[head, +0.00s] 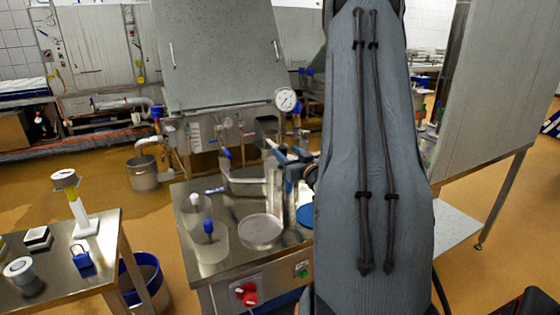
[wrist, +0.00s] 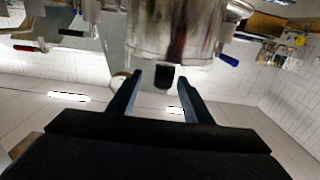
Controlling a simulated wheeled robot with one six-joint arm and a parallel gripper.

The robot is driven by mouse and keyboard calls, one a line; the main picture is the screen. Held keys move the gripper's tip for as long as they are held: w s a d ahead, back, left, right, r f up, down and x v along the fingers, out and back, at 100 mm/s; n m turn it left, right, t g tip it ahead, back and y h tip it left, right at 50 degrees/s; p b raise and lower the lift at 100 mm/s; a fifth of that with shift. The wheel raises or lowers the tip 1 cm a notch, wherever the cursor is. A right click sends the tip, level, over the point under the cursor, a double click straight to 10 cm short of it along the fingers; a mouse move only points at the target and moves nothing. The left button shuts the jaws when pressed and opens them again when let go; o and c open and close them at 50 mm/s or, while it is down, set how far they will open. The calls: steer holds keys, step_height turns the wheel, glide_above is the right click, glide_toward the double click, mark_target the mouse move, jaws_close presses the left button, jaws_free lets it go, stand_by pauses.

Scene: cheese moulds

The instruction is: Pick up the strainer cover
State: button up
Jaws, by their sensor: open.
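My gripper (wrist: 159,78) is open in the wrist view, its two dark blue fingers apart. Just beyond the fingertips is a shiny metal cylinder (wrist: 180,38). A short dark tab (wrist: 164,78) at its edge shows between the fingertips; I see no firm grip on it. In the head view, an upright metal cylinder (head: 273,188) stands on the steel table, with my gripper (head: 293,162) beside its top, partly hidden by my arm. I cannot tell for certain which part is the strainer cover.
The steel table (head: 228,276) also holds a flat round disc (head: 262,230) and a clear container with a blue-knobbed tool (head: 209,236). A pressure gauge (head: 285,99) rises behind. A side table (head: 60,262) stands left, with a blue bucket (head: 148,262) beside it. My arm hides the table's right side.

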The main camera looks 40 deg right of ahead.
steer(key=x, duration=0.1)
steer(key=p+x, duration=0.1)
steer(key=x, duration=0.1)
steer(key=p+x, duration=0.1)
steer(key=x, duration=0.1)
steer(key=shift+w+a+r, duration=0.2)
steer(key=shift+w+a, duration=0.1)
steer(key=shift+w, duration=0.05)
steer(key=shift+w+d+f, duration=0.1)
steer(key=shift+w+d, duration=0.1)
steer(key=shift+w, duration=0.25)
jaws_close()
